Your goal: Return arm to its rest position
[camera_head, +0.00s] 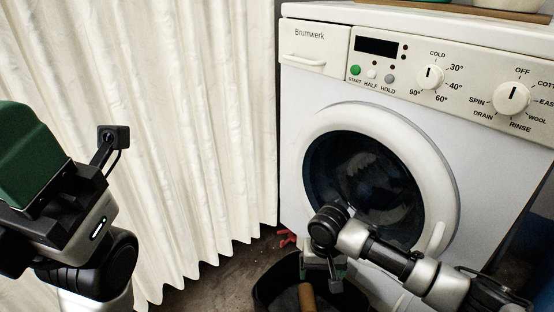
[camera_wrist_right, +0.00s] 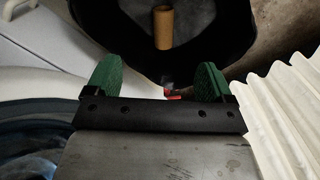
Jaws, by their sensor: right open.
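My right arm (camera_head: 388,258) comes in from the lower right and reaches across in front of the washing machine. Its gripper (camera_head: 322,276) hangs pointing down over a dark tub. In the right wrist view the two green fingers (camera_wrist_right: 158,80) stand wide apart with nothing between them. My left gripper (camera_head: 35,160) is large and close at the left edge, with a green part on a black mount. Its fingertips are not clear, so its opening does not show.
A white washing machine (camera_head: 312,92) with a closed round door (camera_head: 440,165) stands behind my right arm. The dark tub (camera_head: 265,292) on the floor holds a wooden cylinder (camera_head: 306,297). A small red thing (camera_head: 287,238) lies behind it. A pale curtain (camera_head: 190,120) hangs at left.

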